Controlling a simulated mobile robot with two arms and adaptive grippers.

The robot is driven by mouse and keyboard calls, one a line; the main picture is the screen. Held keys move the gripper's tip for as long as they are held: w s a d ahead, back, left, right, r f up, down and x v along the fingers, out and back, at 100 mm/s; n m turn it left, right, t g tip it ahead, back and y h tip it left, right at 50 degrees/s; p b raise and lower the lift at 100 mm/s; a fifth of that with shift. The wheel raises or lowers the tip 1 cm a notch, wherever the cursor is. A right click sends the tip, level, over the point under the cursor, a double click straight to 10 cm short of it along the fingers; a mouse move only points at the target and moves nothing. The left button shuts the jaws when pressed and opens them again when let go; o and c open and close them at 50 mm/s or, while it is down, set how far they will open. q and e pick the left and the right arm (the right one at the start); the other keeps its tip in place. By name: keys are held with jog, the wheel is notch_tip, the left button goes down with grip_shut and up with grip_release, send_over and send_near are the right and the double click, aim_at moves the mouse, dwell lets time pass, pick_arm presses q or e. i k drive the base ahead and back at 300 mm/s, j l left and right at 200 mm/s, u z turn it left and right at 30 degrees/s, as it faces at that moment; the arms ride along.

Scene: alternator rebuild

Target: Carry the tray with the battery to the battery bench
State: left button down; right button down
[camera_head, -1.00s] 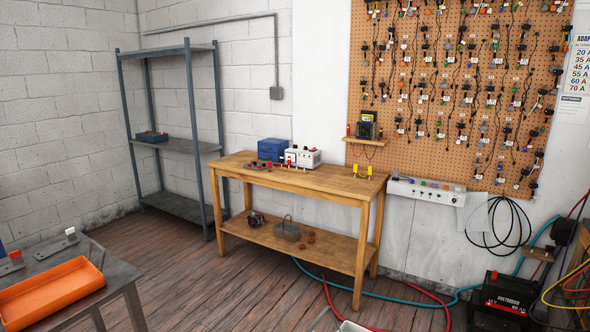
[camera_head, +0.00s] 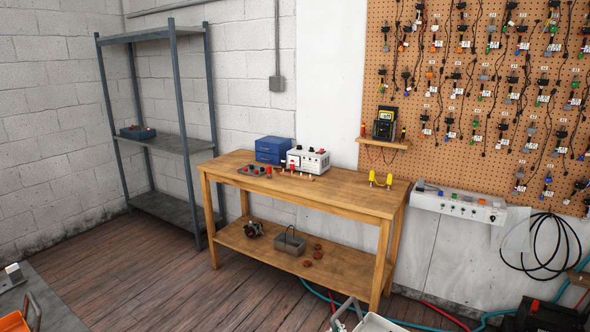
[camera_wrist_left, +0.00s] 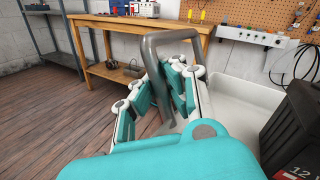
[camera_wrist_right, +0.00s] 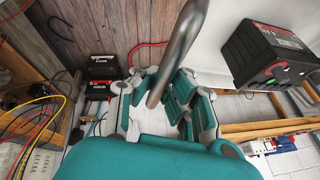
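The white tray (camera_wrist_left: 235,97) shows in the left wrist view, with a grey bar handle at each gripped end. The black battery (camera_wrist_left: 293,125) stands in it; the battery also shows in the right wrist view (camera_wrist_right: 270,55). My left gripper (camera_wrist_left: 172,88) is shut around one handle. My right gripper (camera_wrist_right: 158,90) is shut around the other handle. In the head view only a tray corner (camera_head: 372,322) shows at the bottom edge. A wooden bench (camera_head: 320,195) stands ahead, with a blue case, a white device and yellow clamps on top.
A metal shelf (camera_head: 172,143) stands left of the bench. A grey table with an orange bin (camera_head: 14,321) is at lower left. Hoses and a dark battery (camera_head: 548,314) lie on the floor at right. Open wooden floor lies before the bench.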

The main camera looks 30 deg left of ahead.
aim_at(353, 193)
jog(key=i+j, duration=1.2)
